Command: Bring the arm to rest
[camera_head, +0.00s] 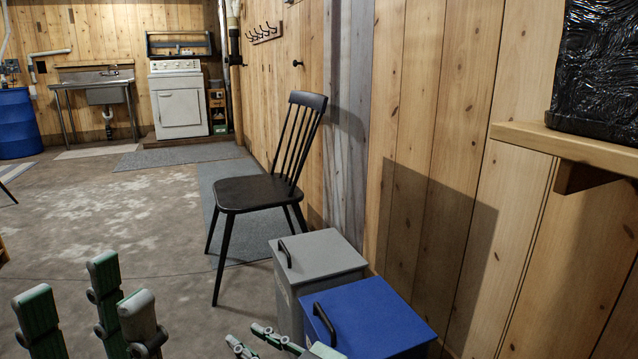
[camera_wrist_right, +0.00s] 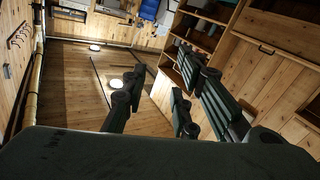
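My left gripper (camera_head: 80,305) shows at the bottom left of the head view, with its green and dark fingers pointing up. The fingers stand apart with nothing between them. My right gripper (camera_head: 262,343) shows only in part at the bottom edge of the head view, in front of the blue bin. In the right wrist view the fingers of my right gripper (camera_wrist_right: 155,105) are spread apart and empty, with ceiling and plank walls beyond them. Most of both arms is out of view.
A grey bin (camera_head: 318,254) and a blue bin (camera_head: 375,318) with black handles stand close by, against the plank wall. A black chair (camera_head: 253,191) stands behind them. A wooden shelf (camera_head: 575,147) holds a black wrapped object (camera_head: 598,70) at right. The floor at left is mostly clear.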

